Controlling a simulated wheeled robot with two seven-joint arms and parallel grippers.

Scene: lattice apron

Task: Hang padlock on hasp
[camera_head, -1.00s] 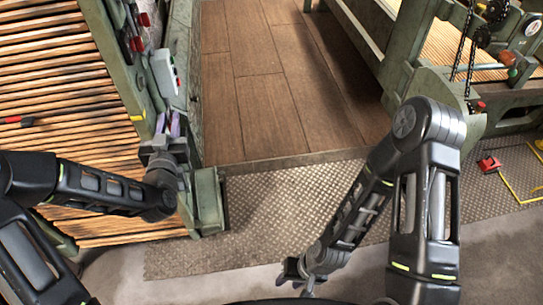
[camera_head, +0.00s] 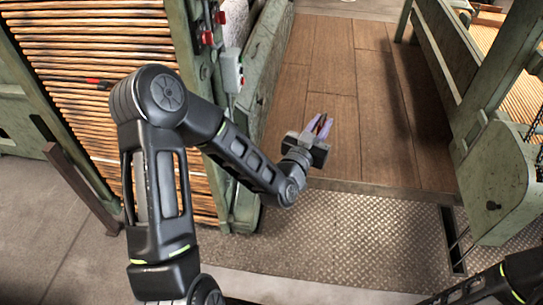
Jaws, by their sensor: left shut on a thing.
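My left gripper (camera_head: 319,124) is in the middle of the view, over the brown plank floor and right of the green machine frame. Its two purplish prongs point up and away from me. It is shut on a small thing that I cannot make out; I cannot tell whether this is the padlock. Small red fittings (camera_head: 207,37) sit on the green post at upper left, well apart from the gripper. I cannot tell whether one of them is the hasp. My right arm shows only at the bottom right edge; its gripper is out of view.
A grey control box (camera_head: 231,71) is fixed to the green post (camera_head: 190,40). Slatted wooden rollers (camera_head: 85,60) fill the left machine. Another green machine (camera_head: 495,150) stands at right. The plank floor (camera_head: 350,90) and the chequered metal plate (camera_head: 345,235) between them are clear.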

